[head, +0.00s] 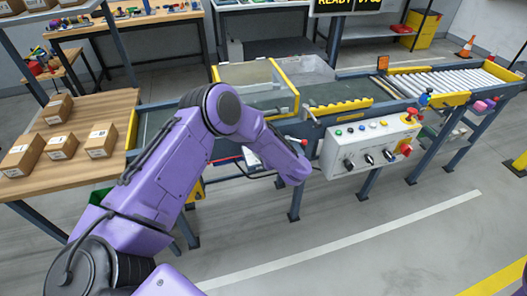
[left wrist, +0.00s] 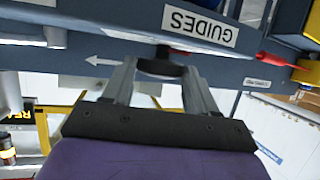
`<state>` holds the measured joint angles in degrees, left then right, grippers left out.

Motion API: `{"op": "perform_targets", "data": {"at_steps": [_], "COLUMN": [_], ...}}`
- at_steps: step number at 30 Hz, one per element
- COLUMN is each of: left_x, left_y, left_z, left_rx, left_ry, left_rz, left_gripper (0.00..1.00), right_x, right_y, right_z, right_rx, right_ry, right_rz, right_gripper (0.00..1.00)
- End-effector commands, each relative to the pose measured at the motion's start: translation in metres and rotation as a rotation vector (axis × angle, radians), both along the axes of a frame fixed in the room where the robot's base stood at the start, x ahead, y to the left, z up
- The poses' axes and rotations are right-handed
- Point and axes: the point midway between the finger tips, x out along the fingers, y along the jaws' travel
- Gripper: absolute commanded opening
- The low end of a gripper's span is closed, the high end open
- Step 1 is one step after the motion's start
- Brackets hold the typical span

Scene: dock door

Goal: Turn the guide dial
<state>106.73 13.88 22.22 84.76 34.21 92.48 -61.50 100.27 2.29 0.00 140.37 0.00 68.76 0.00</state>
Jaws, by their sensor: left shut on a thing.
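The guide dial (left wrist: 160,68) is a small dark knob on the grey-blue conveyor side rail, beside the white GUIDES label (left wrist: 200,25) in the left wrist view. My left gripper (left wrist: 161,64) has its two grey fingers on either side of the dial and is shut on it. In the head view my purple left arm reaches to the conveyor's front side and hides the dial and the fingers. The dial's pointer position cannot be made out. My right gripper is not in view.
A red-tipped lever (left wrist: 275,60) sits beside the label. The conveyor (head: 340,106) has a grey control box (head: 370,145) with knobs and a red switch at its front. A wooden table (head: 100,108) with cardboard boxes stands at left. The floor in front is clear.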

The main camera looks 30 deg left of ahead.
Motion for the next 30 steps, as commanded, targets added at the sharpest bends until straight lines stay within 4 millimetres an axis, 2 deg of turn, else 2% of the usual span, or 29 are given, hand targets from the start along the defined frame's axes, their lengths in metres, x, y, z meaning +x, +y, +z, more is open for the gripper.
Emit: {"op": "perform_targets", "data": {"at_steps": [16,17,19,27,30], "left_x": [0.0013,0.0013,0.0011,0.0006,-0.0017], "left_y": [0.0001,0.0001,0.0002,0.0000,-0.0067], "left_z": [0.0008,0.0008,0.0007,0.0003,0.0025], "left_rx": [0.001,0.001,0.001,0.000,0.000], "left_ry": [-0.001,-0.001,-0.001,0.000,-0.001], "left_rz": [0.024,0.024,0.024,0.025,0.022], "left_gripper": [0.27,0.61,0.83,0.83,0.83], "right_x": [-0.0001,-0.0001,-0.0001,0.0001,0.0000], "right_y": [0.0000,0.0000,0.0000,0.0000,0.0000], "right_z": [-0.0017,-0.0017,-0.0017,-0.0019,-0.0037], "right_rx": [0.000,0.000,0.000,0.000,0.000], "right_ry": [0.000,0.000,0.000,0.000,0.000], "right_rz": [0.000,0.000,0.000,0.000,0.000], "right_gripper": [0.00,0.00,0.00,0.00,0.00]}}
